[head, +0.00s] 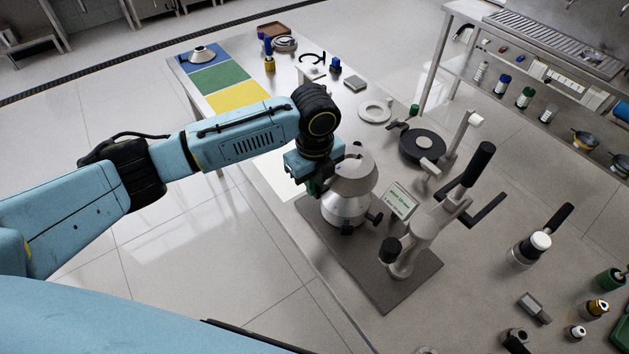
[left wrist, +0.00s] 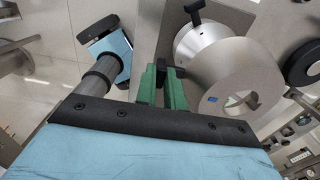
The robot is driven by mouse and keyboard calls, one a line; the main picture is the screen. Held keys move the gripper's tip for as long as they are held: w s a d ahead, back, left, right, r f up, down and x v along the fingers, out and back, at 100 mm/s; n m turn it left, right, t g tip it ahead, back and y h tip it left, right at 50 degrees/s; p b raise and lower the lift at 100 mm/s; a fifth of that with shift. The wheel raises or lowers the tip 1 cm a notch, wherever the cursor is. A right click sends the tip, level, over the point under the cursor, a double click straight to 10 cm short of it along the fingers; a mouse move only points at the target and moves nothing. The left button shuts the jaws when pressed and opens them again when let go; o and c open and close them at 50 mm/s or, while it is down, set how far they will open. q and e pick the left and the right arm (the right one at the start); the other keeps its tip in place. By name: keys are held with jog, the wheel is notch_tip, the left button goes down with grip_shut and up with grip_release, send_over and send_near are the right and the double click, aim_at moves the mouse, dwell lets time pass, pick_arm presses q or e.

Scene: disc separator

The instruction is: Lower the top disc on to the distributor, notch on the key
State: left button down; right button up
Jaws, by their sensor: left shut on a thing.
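The top disc, a grey cone with a wide round hole in its top (head: 353,178), is above a shiny round metal bowl body (head: 345,210). My left gripper (head: 315,187) is at the disc's left side, its fingers shut on it. In the left wrist view the green fingers (left wrist: 170,88) are at the disc's edge, and the disc (left wrist: 220,75) shows its open top and a small blue mark. The bowl body (left wrist: 190,42) shows beyond it. The distributor, its key and the notch are hidden or cannot be made out. My right gripper is not in view.
The bowl body stands on a dark base plate (head: 405,290) with black knobs around it. Close on the right are a small display (head: 401,201) and a grey stand with black handles (head: 412,240). A dark round plate (head: 422,146) stands behind. Coloured mats (head: 220,77) lie far left.

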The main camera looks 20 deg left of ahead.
pick_arm(q)
jog(key=shift+w+p, duration=0.1)
jog(key=shift+p, duration=0.35)
dwell(0.6)
jog(key=shift+f+b, duration=0.35)
jog(key=shift+f, duration=1.1)
jog(key=shift+f, duration=0.1)
jog(key=shift+f+b, duration=0.95)
jog(key=shift+f, duration=1.05)
jog(key=shift+f, duration=0.15)
jog(key=shift+f, duration=0.35)
jog(key=c, duration=1.4)
grip_release()
jog(key=shift+a, duration=0.1)
